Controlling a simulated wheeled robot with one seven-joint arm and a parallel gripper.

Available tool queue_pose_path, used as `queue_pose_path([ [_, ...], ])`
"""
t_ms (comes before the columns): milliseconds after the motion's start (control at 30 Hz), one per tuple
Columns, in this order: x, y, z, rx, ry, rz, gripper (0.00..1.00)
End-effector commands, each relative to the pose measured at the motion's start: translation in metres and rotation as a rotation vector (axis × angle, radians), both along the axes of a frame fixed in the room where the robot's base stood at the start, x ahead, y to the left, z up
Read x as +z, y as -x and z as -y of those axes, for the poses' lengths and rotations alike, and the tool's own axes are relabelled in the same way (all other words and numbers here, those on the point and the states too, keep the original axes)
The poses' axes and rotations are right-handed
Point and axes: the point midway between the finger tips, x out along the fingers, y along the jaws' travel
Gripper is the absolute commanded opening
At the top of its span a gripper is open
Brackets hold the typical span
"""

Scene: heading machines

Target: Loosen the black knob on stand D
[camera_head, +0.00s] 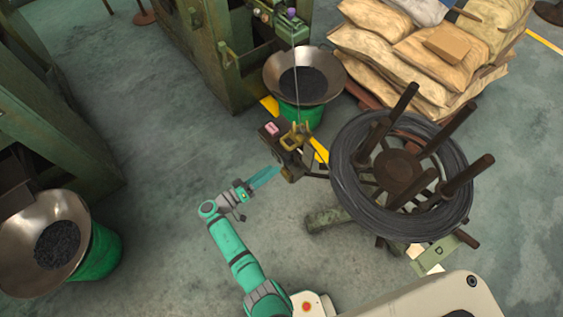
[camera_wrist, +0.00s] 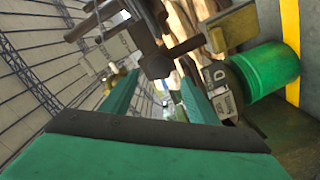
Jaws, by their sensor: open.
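Stand D (camera_head: 438,250) carries a label with the letter D and an arm reaching left to a small fixture (camera_head: 289,150). The fixture has a brass-coloured part, a dark box and a pink label. My gripper (camera_head: 275,172) has its teal fingers open and empty at the near left side of this fixture. In the wrist view, a dark rounded part (camera_wrist: 156,66) shows just beyond and between the fingertips (camera_wrist: 158,85). It may be the black knob, but I cannot tell for sure. A D label (camera_wrist: 220,76) shows right of the fingers. Contact is not visible.
A dark wire coil (camera_head: 345,175) lies around the upright posts of the stand. A metal bowl on a green drum (camera_head: 300,112) stands behind the fixture. Sacks (camera_head: 440,45) are stacked at the back right. Another bowl (camera_head: 20,260) is at left. The floor between is clear.

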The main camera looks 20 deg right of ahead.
Motion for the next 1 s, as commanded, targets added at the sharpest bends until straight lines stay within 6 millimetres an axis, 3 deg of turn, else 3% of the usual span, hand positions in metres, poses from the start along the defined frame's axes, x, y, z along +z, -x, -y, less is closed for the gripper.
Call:
queue_pose_path([
  [200, 0.0, -0.012, 0.036, -0.002, 0.0, 0.0, 0.54],
  [400, 0.0, -0.019, 0.056, -0.002, -0.002, -0.001, 0.54],
  [800, 0.0, -0.022, 0.061, 0.002, -0.002, -0.002, 0.54],
  [967, 0.0, -0.022, 0.06, 0.003, -0.001, -0.002, 0.16],
  [1000, 0.0, -0.022, 0.06, 0.003, -0.001, -0.002, 0.13],
])
